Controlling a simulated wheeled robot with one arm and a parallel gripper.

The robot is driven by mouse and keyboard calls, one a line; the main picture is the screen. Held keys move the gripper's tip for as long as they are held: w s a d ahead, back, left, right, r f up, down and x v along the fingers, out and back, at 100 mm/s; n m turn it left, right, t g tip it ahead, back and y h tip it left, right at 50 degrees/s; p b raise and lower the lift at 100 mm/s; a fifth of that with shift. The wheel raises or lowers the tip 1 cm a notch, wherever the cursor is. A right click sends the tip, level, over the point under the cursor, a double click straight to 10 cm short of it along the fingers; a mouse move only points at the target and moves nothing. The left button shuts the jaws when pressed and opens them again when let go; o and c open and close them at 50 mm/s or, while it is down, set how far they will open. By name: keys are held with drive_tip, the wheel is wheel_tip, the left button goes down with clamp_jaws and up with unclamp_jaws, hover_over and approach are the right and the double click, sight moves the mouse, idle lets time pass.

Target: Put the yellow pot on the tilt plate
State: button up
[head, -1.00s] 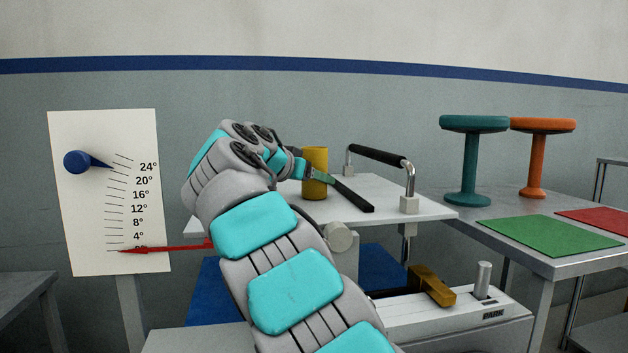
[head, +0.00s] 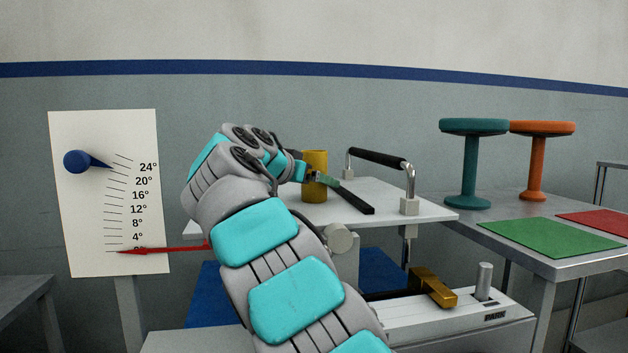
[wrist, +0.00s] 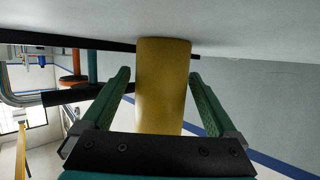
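The yellow pot (head: 315,162) stands upright on the white tilt plate (head: 430,208), near a black strip (head: 354,200) on it. In the wrist view the pot (wrist: 162,90) is between my two green fingers, with its base against the pale plate (wrist: 260,25). My gripper (wrist: 158,75) is open, with a visible gap between each finger and the pot. In the head view my gripper (head: 325,180) is at the pot, and one green finger crosses in front of its lower part. The other finger is hidden there.
A black-gripped rail (head: 376,156) rises from the plate's right part. A brass block (head: 432,286) and a metal post (head: 484,280) sit below the plate. The angle board (head: 90,220) has a red pointer (head: 165,249) near its bottom mark. Two stools (head: 470,165) and a green mat (head: 548,238) are on the right table.

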sight(307, 191)
drive_tip(key=f, duration=0.3)
drive_tip(key=shift+w+f+g, duration=0.15)
drive_tip(key=shift+w+g, duration=0.05)
drive_tip(key=shift+g, duration=0.1)
drive_tip(key=shift+r+p, duration=0.5)
drive_tip(key=shift+p, duration=0.05)
drive_tip(key=shift+s+a+r, duration=0.1)
drive_tip(key=shift+s+r, duration=0.05)
drive_tip(key=shift+s, duration=0.1)
drive_tip(key=v, duration=0.8)
drive_tip(key=r+p+v, duration=0.1)
drive_tip(key=v, duration=0.3)
drive_tip(key=shift+r, duration=0.15)
drive_tip(key=shift+r, duration=0.1)
